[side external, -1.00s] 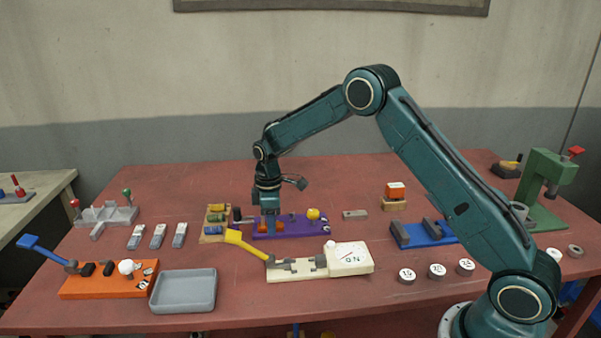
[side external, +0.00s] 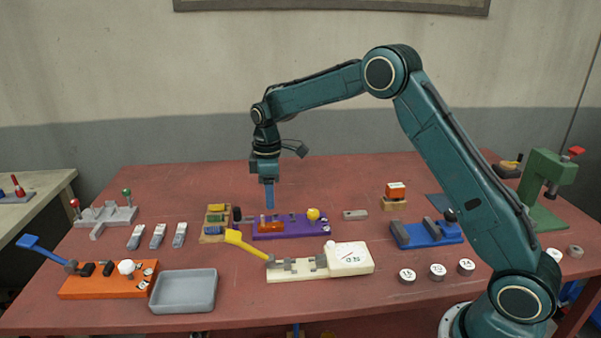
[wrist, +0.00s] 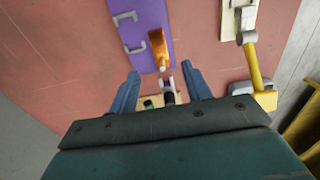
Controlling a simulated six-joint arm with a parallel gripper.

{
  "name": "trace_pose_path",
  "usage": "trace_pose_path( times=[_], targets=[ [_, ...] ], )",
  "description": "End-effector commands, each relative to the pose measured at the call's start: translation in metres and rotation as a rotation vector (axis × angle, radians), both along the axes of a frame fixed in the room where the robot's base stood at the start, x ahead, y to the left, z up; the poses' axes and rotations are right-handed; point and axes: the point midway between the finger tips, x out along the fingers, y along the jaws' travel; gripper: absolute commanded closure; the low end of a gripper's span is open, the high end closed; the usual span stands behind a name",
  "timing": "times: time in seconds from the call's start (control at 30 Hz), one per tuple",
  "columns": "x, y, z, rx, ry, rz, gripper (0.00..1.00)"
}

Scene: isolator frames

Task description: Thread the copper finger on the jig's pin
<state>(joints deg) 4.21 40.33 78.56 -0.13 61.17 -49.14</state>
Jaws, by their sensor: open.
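The purple jig (side external: 318,231) stands mid-table and also shows in the wrist view (wrist: 146,65). The copper finger (side external: 273,227) lies along the jig's left part; in the wrist view it is an orange piece (wrist: 158,45) at the jig's near end. A small pale round tip (wrist: 163,69), perhaps the pin, shows at the finger's near end. Whether it passes through a hole in the finger I cannot tell. My gripper (side external: 269,207) is above the jig's left end, pointing down. In the wrist view my gripper (wrist: 160,74) has its jaws apart with nothing held between them.
A wooden rack (side external: 211,237) with coloured cylinders stands just left of the jig. A cream device with a yellow lever (side external: 247,244) is in front. A grey tray (side external: 184,306) stands front left.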

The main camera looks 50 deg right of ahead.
Motion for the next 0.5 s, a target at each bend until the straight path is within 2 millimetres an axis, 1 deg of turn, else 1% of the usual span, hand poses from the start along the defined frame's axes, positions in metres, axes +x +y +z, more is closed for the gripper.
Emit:
trace_pose_path(
  times=[0.03, 0.2, 0.33, 0.5],
  targets=[
    [0.001, 0.0, 0.009, 0.001, -0.002, 0.001, 0.51],
    [0.0, 0.001, 0.033, 0.001, 0.001, 0.003, 0.51],
    [-0.001, 0.002, 0.044, 0.001, 0.004, 0.004, 0.51],
    [-0.001, 0.002, 0.051, 0.001, 0.006, 0.004, 0.51]
  ],
)
